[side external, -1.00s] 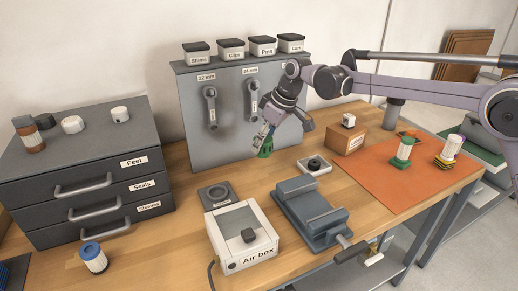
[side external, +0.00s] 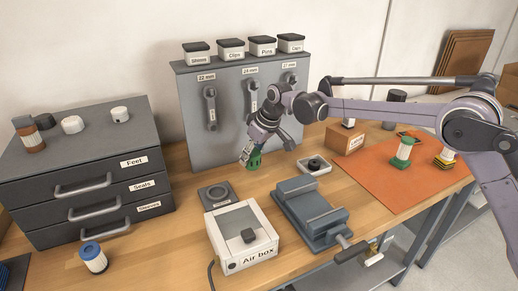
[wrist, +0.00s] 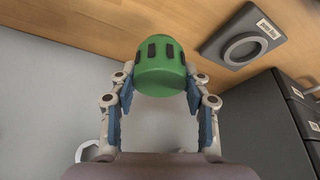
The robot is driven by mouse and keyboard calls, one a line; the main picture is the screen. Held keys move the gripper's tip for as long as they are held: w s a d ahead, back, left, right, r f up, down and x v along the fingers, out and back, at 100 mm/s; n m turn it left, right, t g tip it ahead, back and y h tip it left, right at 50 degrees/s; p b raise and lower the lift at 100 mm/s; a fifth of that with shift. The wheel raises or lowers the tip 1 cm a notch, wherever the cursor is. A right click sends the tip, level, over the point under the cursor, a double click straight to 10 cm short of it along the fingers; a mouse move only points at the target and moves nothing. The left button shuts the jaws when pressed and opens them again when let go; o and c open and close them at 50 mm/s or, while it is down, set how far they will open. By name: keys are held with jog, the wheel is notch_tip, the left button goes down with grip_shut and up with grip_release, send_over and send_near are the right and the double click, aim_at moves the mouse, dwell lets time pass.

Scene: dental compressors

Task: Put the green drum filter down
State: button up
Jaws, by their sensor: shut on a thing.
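The green drum filter (wrist: 160,66) is held between the two fingers of my gripper (wrist: 161,84) in the wrist view, one finger on each side. In the side external view the green drum filter (side external: 255,161) hangs tilted at the lower end of my gripper (side external: 250,151), in front of the grey tool panel. It appears to be above the wooden bench, but the exact gap cannot be told. The fingers partly hide it there.
The Air box (side external: 241,239), a dark square pad with a ring (side external: 217,194) and a grey vise (side external: 309,212) stand nearer the camera. A small white tray (side external: 314,167) is to the right. Another green-ended filter (side external: 402,152) stands on the orange mat (side external: 380,176). Bare wood (side external: 185,185) lies left.

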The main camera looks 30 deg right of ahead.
aim_at(249, 167)
jog(key=shift+w+a+f, duration=0.1)
jog(key=shift+a+f, duration=0.3)
jog(key=shift+a, duration=0.1)
jog(key=shift+f, duration=1.95)
jog(key=shift+f, duration=0.15)
jog(key=o, duration=1)
